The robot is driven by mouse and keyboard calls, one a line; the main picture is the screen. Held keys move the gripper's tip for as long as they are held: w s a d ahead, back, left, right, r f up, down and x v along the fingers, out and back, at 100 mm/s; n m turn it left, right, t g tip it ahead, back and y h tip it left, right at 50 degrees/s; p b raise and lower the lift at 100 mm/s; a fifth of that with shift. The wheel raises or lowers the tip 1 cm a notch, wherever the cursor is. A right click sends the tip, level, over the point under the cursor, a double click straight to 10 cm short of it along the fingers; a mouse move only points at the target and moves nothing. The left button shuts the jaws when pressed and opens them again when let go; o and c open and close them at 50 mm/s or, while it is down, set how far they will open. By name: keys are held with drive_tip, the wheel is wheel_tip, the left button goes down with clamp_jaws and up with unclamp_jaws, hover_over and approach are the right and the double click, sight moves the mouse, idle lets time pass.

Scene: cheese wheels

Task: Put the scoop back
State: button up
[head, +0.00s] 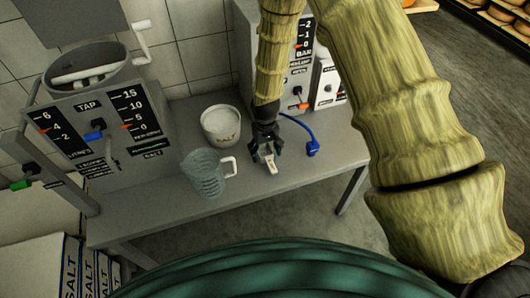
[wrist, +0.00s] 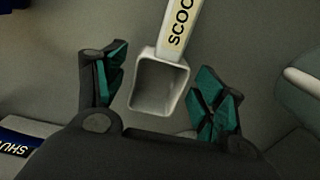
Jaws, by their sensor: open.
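The scoop (wrist: 158,85) is pale, with a square hollow bowl and a flat handle marked "SCOO..." that runs out of the top of the wrist view. In the head view the scoop (head: 271,164) shows as a small pale piece at the fingertips, over the grey table. My gripper (head: 264,151) points down there. In the wrist view my gripper (wrist: 163,85) is open, with one green-padded finger on each side of the scoop's bowl and visible gaps between. I cannot tell how far the fingertips are above the table. A white tub (head: 221,139) marked "SALT" stands left of my gripper.
A clear jug (head: 202,174) with a white handle stands left of my gripper, in front of the tub. A blue nozzle on a hose (head: 313,148) lies to the right. A machine with a tap panel (head: 95,155) stands at left. The table's (head: 170,218) front strip is bare.

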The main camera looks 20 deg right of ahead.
wheel_tip(320, 180, up, 11)
drive_tip(key=b, duration=0.1)
drive_tip(key=shift+b, duration=0.4)
